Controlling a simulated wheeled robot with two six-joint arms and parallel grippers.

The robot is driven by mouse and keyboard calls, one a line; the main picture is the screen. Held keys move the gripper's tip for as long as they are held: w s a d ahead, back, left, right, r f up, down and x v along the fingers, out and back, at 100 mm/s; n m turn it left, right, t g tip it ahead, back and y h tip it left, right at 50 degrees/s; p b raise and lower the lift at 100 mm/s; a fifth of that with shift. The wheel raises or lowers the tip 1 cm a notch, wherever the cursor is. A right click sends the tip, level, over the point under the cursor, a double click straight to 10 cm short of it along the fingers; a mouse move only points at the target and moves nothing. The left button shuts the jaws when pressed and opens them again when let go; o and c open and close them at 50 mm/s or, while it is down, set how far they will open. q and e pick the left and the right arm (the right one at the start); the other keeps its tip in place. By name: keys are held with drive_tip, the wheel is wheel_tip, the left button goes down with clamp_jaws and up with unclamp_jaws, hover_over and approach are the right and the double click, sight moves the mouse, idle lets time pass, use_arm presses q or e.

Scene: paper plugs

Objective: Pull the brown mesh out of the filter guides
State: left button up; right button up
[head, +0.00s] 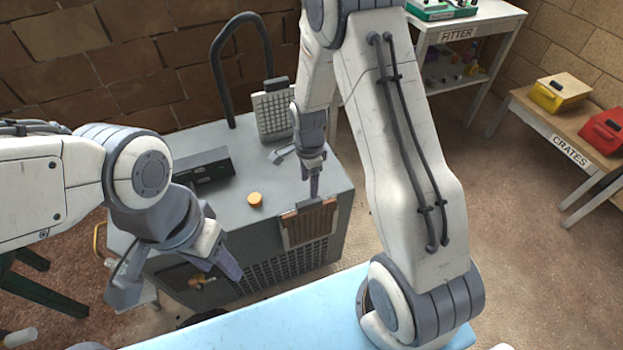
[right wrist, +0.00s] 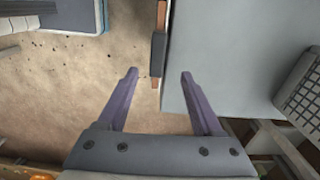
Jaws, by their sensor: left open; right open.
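The brown mesh (head: 310,226) stands upright in the filter guides on the front face of a grey machine, near its right corner in the head view. Its top edge, brown with a grey middle part, shows near the machine's top edge. In the right wrist view this edge of the mesh (right wrist: 161,14) runs along the machine's side, ahead of the fingers. My right gripper (head: 297,171) is open and empty above the machine top, just behind the mesh in the picture; its fingers (right wrist: 158,75) point down. My left gripper (head: 174,274) is open and empty, left of the machine's front.
An orange knob (head: 255,199) and a dark box (head: 204,168) are on the machine top (head: 235,205). A grey grid panel (head: 273,114) and a black hose stand at its back. A light blue surface (head: 290,318) lies in front. Shelves stand at the right.

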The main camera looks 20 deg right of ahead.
sight(312, 202)
drive_tip(key=f, duration=0.6)
drive_tip(key=d+f, duration=0.1)
drive_tip(key=f, duration=0.2)
drive_tip(key=shift+s+f, duration=0.2)
drive_tip(key=shift+f, duration=0.05)
drive_tip(key=shift+a, duration=0.1)
clamp_jaws()
